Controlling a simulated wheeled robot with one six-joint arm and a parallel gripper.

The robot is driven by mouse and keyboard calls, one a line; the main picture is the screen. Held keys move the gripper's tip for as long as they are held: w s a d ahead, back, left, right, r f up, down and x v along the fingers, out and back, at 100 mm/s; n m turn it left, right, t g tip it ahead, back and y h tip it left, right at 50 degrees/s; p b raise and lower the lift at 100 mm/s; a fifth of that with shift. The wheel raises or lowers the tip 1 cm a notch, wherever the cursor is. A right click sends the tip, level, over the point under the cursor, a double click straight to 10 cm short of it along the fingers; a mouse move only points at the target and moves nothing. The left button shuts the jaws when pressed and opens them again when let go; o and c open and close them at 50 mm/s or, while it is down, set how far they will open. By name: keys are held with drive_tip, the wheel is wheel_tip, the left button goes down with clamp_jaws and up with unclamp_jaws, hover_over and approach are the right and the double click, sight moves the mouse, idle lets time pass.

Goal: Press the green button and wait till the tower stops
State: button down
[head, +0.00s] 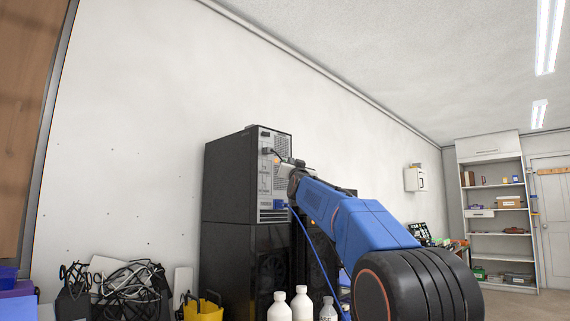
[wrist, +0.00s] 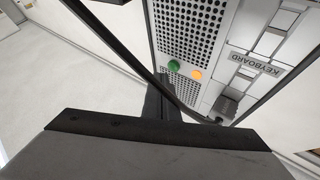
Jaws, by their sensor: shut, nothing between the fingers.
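The tower (head: 228,180) is a black computer case standing on a dark cabinet, its grey panel facing right. In the wrist view its perforated panel (wrist: 188,28) carries a round green button (wrist: 174,65), with an orange button (wrist: 196,74) to its right. My gripper (wrist: 164,80) is shut and empty, its dark tips just below the green button in the picture. I cannot tell whether they touch it. In the head view my gripper (head: 291,164) is at the panel's upper part, and the green button cannot be made out there.
A panel labelled KEYBOARD (wrist: 257,62) and a plugged-in connector (wrist: 226,104) are to the right of the buttons. White bottles (head: 301,304) stand below my arm. Tangled cables (head: 128,285) and a yellow container (head: 203,309) are at the lower left. Shelves (head: 498,220) stand far right.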

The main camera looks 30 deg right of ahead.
drive_tip(key=s, duration=0.1)
drive_tip(key=s+d, duration=0.1)
drive_tip(key=s, duration=0.2)
drive_tip(key=shift+s+d, duration=0.35)
idle(0.9)
drive_tip(key=s+a+f+n+g+y, duration=0.1)
drive_tip(key=s+a+f+g+y, duration=0.15)
drive_tip(key=s+a+f, duration=0.65)
drive_tip(key=s+a+f+n+g+y, duration=0.1)
drive_tip(key=s+f+g, duration=0.25)
drive_tip(key=f, duration=1.05)
drive_tip(key=s+a+f+n+g+y, duration=0.25)
drive_tip(key=s+a+f, duration=0.3)
drive_tip(key=f, duration=0.65)
drive_tip(key=s+a+f+g, duration=0.2)
drive_tip(key=s+f+g, duration=0.1)
drive_tip(key=s+f, duration=0.7)
drive_tip(key=s+a+f+n+g, duration=0.1)
drive_tip(key=s+a+f+g, duration=0.1)
drive_tip(key=s+f, duration=0.9)
drive_tip(key=s+a+f+g+y, duration=0.1)
drive_tip(key=s+f+g, duration=0.3)
drive_tip(key=s+f, duration=0.7)
wheel_tip(320, 180, down, 2)
drive_tip(key=shift+s+a+f+n, duration=0.2)
drive_tip(key=shift+a+n, duration=0.15)
drive_tip(key=shift+a, duration=0.4)
